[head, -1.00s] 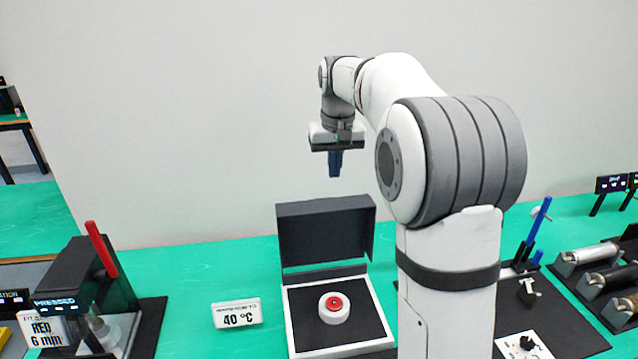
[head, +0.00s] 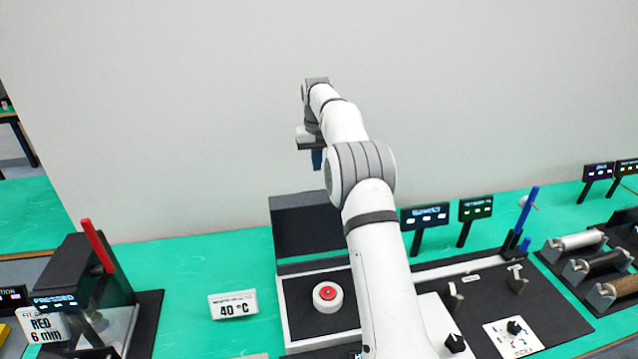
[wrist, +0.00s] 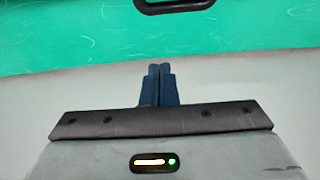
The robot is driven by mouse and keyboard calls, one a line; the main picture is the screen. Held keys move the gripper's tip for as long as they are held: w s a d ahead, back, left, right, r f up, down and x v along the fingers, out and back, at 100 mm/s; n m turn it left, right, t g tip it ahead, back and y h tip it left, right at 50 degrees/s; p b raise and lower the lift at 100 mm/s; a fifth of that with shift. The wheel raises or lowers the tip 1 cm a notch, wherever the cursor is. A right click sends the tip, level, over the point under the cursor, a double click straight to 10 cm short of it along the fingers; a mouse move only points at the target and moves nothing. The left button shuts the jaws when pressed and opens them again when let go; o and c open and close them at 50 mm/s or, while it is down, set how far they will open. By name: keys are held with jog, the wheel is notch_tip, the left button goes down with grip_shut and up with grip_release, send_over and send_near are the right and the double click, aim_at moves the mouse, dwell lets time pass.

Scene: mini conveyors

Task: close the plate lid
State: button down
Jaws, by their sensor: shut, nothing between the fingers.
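The plate lid (head: 300,228) is a dark flat panel. It stands open and upright at the back edge of a shallow tray-like plate (head: 284,318) with a pale rim and dark inside. A white round piece with a red top (head: 327,294) sits on the plate. My gripper (head: 317,168) hangs fingers down, above the lid's top edge in the picture and apart from it. Its blue fingers also show pressed together and empty in the wrist view (wrist: 159,68). The arm hides the plate's right side.
A 40 °C sign (head: 234,305) stands left of the plate. A black press with a red lever (head: 98,246) is further left. Small displays (head: 425,216), a blue lever (head: 527,210) and rollers (head: 590,264) are right. A dark rounded bar (wrist: 175,4) tops the wrist view.

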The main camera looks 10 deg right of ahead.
jog(key=s+f+p, duration=0.2)
jog(key=s+f, duration=0.1)
jog(key=f, duration=0.2)
jog(key=shift+s, duration=0.25)
jog(key=shift+r, duration=0.1)
jog(key=shift+a+b, duration=0.15)
jog(key=shift+b, duration=0.15)
